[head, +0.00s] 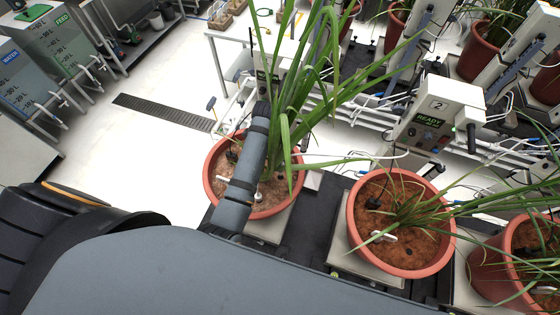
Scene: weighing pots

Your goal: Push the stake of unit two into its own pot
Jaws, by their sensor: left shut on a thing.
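The box marked 2 (432,118) shows READY and stands behind the middle pot (350,232). This terracotta pot holds brown soil and a grassy plant, with a black probe (373,203) and a white stake-like piece (383,237) at the soil. Whether that piece is pushed in or lying, I cannot tell. My left arm's end link (243,180) crosses over the left pot (213,190). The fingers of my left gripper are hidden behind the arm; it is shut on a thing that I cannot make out. My right gripper is not in view.
The left pot has a tall leafy plant (290,90) and a small white piece (222,178) at its soil. Another pot (490,265) stands close at the right. More pots, cables and white pipes crowd the back right. Open floor (110,160) lies left.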

